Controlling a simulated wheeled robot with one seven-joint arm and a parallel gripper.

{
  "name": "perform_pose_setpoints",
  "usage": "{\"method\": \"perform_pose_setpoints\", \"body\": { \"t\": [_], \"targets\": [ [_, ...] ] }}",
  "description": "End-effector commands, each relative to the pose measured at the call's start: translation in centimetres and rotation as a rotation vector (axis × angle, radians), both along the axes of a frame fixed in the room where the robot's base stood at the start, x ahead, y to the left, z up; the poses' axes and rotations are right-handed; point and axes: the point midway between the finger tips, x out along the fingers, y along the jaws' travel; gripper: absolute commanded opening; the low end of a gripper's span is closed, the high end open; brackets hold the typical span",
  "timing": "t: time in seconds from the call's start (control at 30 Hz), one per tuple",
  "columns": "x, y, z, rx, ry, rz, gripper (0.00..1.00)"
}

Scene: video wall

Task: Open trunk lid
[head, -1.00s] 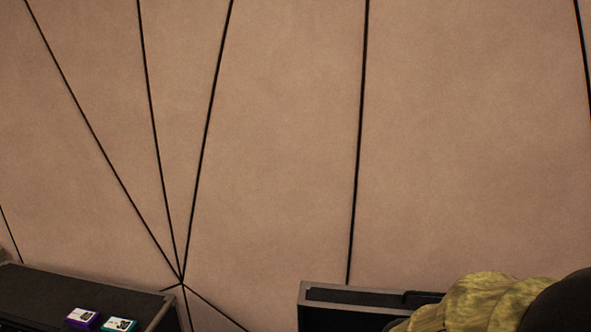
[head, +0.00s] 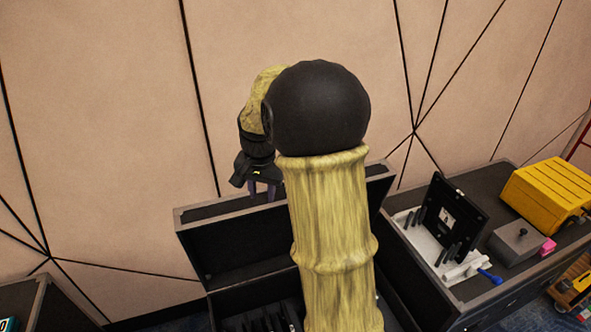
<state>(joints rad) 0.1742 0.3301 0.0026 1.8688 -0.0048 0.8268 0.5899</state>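The black trunk (head: 247,306) stands low in the middle of the head view. Its lid (head: 228,243) is raised, standing up at the back with its dark inner side towards me. My gripper (head: 263,192) points down at the lid's upper rim, left of my arm. Its two fingers show a gap between them, with nothing visible held. I cannot tell whether the fingers touch the lid. My yellow-sleeved arm hides the right part of the lid and much of the trunk's inside. Several dark slotted shapes show inside the trunk.
To the right, a black case top (head: 484,198) bears a white tray (head: 423,228) with a dark upright panel, a grey box (head: 516,240), a pink block and a yellow box (head: 546,194). Another dark case (head: 45,305) is at lower left. A panelled wall stands behind.

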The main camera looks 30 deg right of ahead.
Motion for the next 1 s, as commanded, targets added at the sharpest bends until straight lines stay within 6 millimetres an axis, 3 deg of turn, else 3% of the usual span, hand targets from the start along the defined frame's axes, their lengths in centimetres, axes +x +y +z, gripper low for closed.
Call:
{"method": "perform_pose_setpoints", "body": {
  "t": [0.1, 0.3, 0.6, 0.77, 1.0],
  "targets": [
    [2.8, -2.5, 2.1, 0.016, 0.019, -0.159, 0.32],
    [6.4, -6.6, 4.9, 0.039, 0.055, -0.429, 0.32],
    [9.6, -13.1, 8.5, 0.062, 0.106, -0.828, 0.32],
    [10.1, -14.9, 9.4, 0.066, 0.121, -0.955, 0.32],
    [10.1, -15.2, 9.4, 0.066, 0.124, -0.976, 0.32]
  ]
}}
